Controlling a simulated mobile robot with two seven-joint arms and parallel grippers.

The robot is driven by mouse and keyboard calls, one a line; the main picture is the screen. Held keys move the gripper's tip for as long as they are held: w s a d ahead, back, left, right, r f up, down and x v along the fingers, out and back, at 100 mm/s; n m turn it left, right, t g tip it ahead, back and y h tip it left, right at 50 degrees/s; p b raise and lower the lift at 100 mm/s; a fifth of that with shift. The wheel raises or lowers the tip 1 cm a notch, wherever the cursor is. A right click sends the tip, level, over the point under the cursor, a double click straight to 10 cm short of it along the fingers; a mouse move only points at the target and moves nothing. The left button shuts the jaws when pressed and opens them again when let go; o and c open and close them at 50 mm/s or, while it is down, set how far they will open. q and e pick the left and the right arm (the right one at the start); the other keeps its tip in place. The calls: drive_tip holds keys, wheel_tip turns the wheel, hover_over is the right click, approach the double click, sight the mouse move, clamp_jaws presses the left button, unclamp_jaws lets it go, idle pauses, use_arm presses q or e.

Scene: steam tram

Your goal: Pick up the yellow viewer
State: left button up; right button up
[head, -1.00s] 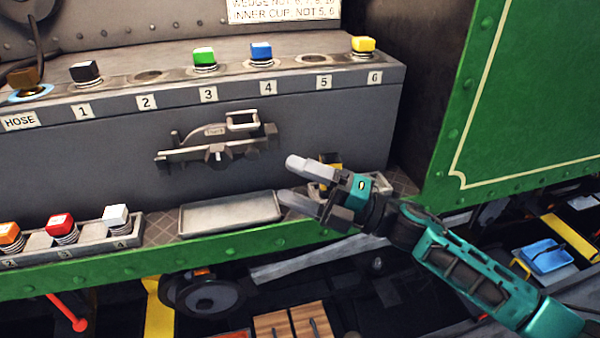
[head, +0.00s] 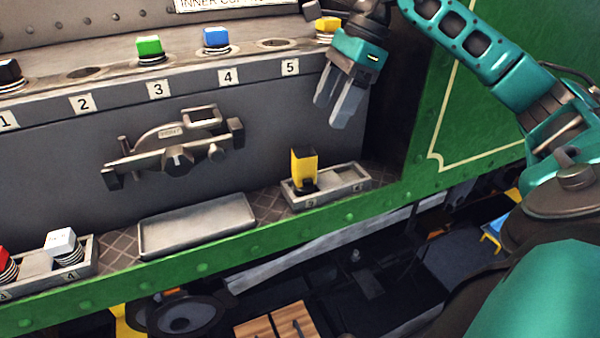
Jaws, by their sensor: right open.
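A yellow block with a black top and black lower part (head: 303,168), which looks like the yellow viewer, stands upright in the left part of a small grey two-part tray (head: 345,190) on the green-edged ledge. My right gripper (head: 335,112) is open and empty, with its fingers pointing down. It hangs above and slightly right of the yellow block, clearly apart from it, in front of the grey box's right end. My left gripper is out of view.
A yellow-capped plug (head: 327,26) sits close behind my right gripper. Blue (head: 216,38) and green (head: 149,47) plugs stand along the box top. An empty flat tray (head: 197,225) lies left of the two-part tray.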

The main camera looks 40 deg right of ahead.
sight(305, 150)
drive_tip(key=shift+w+b+x, duration=0.15)
drive_tip(key=shift+x, duration=2.2)
drive_tip(key=shift+w+b+x, duration=0.15)
drive_tip(key=shift+w+x, duration=0.05)
drive_tip(key=shift+x, duration=2.2)
drive_tip(key=shift+a+r, duration=0.15)
drive_tip(key=shift+a, duration=0.05)
clamp_jaws()
